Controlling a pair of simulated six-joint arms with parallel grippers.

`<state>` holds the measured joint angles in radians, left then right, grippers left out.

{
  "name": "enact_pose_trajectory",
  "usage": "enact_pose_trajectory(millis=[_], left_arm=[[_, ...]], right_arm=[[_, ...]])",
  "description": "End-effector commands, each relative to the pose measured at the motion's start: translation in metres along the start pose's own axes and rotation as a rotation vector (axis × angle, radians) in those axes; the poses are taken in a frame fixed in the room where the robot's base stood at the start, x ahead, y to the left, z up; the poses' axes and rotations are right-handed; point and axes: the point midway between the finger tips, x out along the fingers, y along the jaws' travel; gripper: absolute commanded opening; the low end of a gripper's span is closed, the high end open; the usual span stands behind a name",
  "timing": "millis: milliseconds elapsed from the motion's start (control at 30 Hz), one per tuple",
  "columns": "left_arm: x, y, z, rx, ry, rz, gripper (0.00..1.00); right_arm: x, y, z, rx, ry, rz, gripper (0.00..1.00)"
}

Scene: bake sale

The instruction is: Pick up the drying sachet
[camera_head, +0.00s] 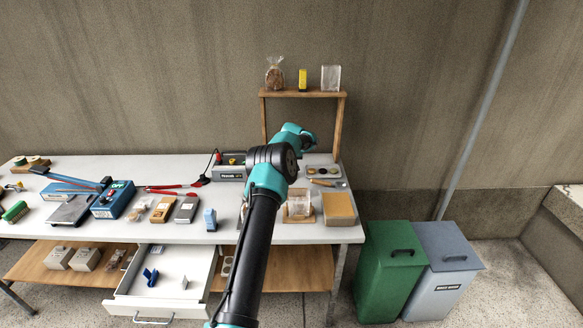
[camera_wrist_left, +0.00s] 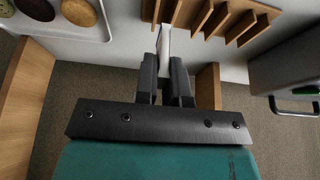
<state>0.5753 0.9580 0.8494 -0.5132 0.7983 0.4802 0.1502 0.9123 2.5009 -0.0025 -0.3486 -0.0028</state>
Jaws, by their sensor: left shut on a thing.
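My left gripper (camera_wrist_left: 167,68) shows in the left wrist view with its two dark fingers shut on a narrow white thing (camera_wrist_left: 164,42), which looks like the drying sachet seen edge-on. Its face is not visible, and its far end is at the white tabletop beside wooden slats (camera_wrist_left: 228,12). In the head view my arm reaches over the back of the table below the raised wooden shelf. The fingers and the sachet are hidden there behind the arm. My right gripper is not in view.
Round discs (camera_wrist_left: 76,12) lie left of the fingers, near a wooden panel (camera_wrist_left: 22,95). A grey box (camera_wrist_left: 290,62) stands at right. The wooden shelf (camera_head: 303,94) holds a bag and packets. A drawer (camera_head: 160,290) is open; bins (camera_head: 390,270) stand right of the table.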

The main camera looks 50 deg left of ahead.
Motion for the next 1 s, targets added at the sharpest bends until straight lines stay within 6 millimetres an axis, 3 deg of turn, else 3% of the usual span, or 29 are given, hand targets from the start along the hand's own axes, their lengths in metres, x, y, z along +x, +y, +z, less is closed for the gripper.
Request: enact_pose_trajectory(millis=[200, 400, 1000], left_arm=[[-0.038, 0.001, -0.016, 0.001, 0.003, 0.001, 0.00], [-0.056, 0.001, -0.023, 0.001, 0.000, 0.001, 0.00], [-0.057, 0.001, -0.024, 0.002, 0.000, 0.000, 0.00]], right_arm=[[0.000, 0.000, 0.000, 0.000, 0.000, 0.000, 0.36], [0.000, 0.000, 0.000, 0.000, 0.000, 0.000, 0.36], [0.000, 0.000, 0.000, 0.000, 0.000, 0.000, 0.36]])
